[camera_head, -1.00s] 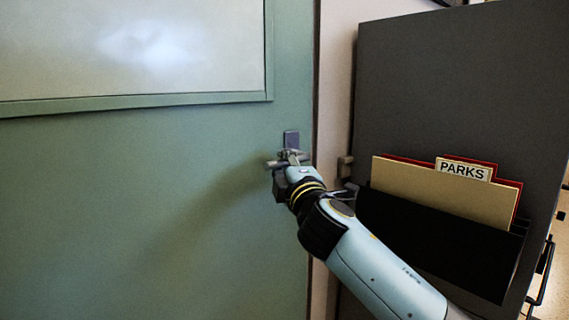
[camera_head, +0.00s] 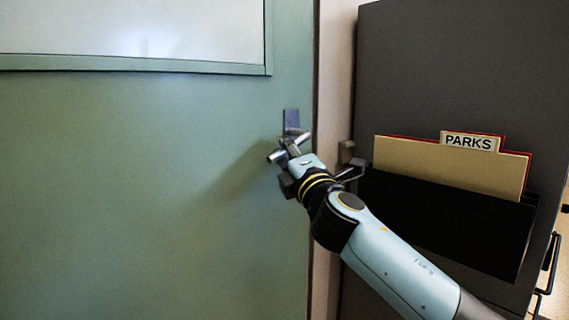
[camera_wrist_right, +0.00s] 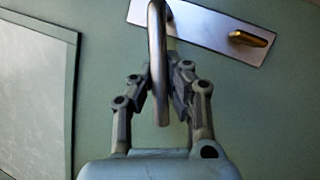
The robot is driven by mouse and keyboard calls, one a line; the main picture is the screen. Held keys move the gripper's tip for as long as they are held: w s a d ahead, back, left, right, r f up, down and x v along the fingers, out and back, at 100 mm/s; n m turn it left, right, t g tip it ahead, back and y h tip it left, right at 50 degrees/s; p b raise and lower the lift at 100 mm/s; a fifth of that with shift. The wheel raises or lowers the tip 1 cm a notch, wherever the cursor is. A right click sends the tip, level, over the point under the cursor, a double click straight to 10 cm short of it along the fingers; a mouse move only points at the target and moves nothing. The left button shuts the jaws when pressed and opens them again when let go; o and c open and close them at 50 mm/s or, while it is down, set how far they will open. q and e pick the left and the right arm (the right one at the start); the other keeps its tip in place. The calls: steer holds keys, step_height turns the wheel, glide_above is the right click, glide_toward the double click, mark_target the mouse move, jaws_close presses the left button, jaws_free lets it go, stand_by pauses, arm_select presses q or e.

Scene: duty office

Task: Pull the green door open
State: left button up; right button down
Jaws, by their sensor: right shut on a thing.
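The green door (camera_head: 150,190) fills the left of the head view, with a pale window panel in its upper part. Its right edge lies against the frame; I see no clear gap there. The metal lever handle (camera_wrist_right: 157,70) is on a silver plate (camera_wrist_right: 205,28) with a brass thumb-turn (camera_wrist_right: 252,39). My right gripper (camera_wrist_right: 165,88) is shut on the lever, one finger on each side of it. In the head view my right gripper (camera_head: 288,155) is at the handle below the plate, and the lever appears tilted down to the left. My left gripper is not in view.
A dark grey cabinet (camera_head: 440,70) stands right of the door frame. A black file holder (camera_head: 440,215) on it carries folders (camera_head: 450,165) labelled PARKS, close beside my right arm. A small latch-like fitting (camera_head: 347,152) is at the frame.

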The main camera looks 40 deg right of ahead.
steer(key=shift+d+f+n+t+y+b, duration=0.15)
steer(key=shift+f+n+t+y+b, duration=0.25)
steer(key=shift+f+n+b, duration=0.5)
steer(key=shift+d+n+y+b, duration=0.1)
steer(key=shift+n+y+b, duration=0.2)
steer(key=shift+n+b, duration=0.25)
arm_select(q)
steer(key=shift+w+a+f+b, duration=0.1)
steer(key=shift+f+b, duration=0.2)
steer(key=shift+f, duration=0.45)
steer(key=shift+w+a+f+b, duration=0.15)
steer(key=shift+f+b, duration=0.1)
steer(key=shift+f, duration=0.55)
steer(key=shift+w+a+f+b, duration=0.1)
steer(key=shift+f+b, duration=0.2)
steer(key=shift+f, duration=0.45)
arm_select(e)
steer(key=shift+d+f+n+y, duration=0.15)
steer(key=shift+n+y, duration=0.1)
steer(key=shift+n, duration=0.3)
steer(key=shift+d+r+n+y, duration=0.1)
steer(key=shift+n+y, duration=0.15)
steer(key=shift+n, duration=0.25)
